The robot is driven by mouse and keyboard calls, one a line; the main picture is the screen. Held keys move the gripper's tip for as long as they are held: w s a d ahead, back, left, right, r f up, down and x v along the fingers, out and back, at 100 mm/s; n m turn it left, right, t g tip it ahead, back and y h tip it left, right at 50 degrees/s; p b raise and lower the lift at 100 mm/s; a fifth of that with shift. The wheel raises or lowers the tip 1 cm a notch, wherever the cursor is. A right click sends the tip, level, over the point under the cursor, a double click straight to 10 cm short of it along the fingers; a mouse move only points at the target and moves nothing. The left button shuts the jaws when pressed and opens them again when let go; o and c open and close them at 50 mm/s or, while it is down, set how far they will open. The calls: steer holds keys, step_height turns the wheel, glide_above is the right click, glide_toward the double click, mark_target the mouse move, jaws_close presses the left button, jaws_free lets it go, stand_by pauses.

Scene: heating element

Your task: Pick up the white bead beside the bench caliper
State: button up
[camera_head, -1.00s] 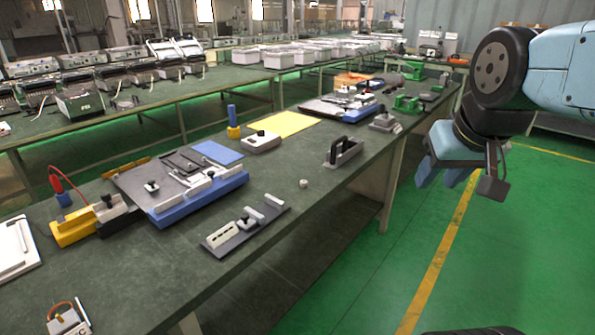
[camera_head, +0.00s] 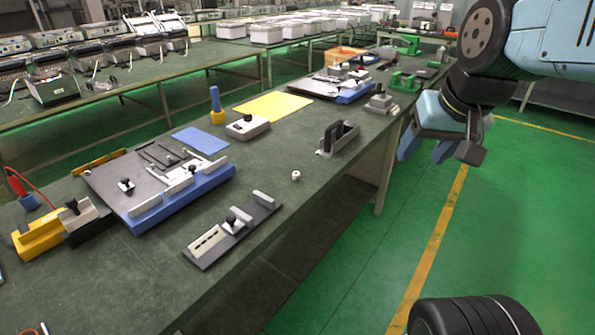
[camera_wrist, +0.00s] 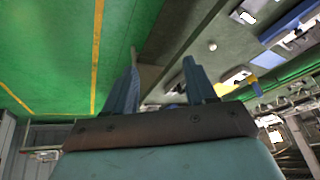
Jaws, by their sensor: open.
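The small white bead (camera_head: 296,175) lies on the dark green bench top near its front edge, and shows as a small pale dot in the wrist view (camera_wrist: 212,46). The bench caliper (camera_head: 232,229), a dark plate with light grey blocks and a black knob, lies to its left and nearer to me. My gripper (camera_head: 424,154) hangs over the aisle, right of the bench and well apart from the bead. Its two blue fingers stand apart with nothing between them, as the wrist view also shows (camera_wrist: 162,80).
A grey block with a black handle (camera_head: 337,138) stands behind the bead. A blue-based fixture (camera_head: 160,185) lies further left. A yellow sheet (camera_head: 273,106) and a blue sheet (camera_head: 200,141) lie behind. The bench top around the bead is clear. The green floor (camera_head: 480,230) is open.

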steer(key=w+a+f+m+g+y, duration=0.3)
steer(key=w+a+f+m+y, duration=0.1)
steer(key=w+a+f, duration=0.25)
steer(key=m+t+y, duration=0.5)
steer(key=m+y, duration=0.2)
steer(key=m, duration=1.3)
glide_toward(299, 174)
steer(key=x, duration=0.4)
steer(key=shift+a+r, duration=0.2)
steer(key=shift+f+x, duration=0.2)
steer(key=shift+x, duration=2.5)
steer(key=shift+d, duration=0.1)
jaws_close()
steer(key=shift+r, duration=0.1)
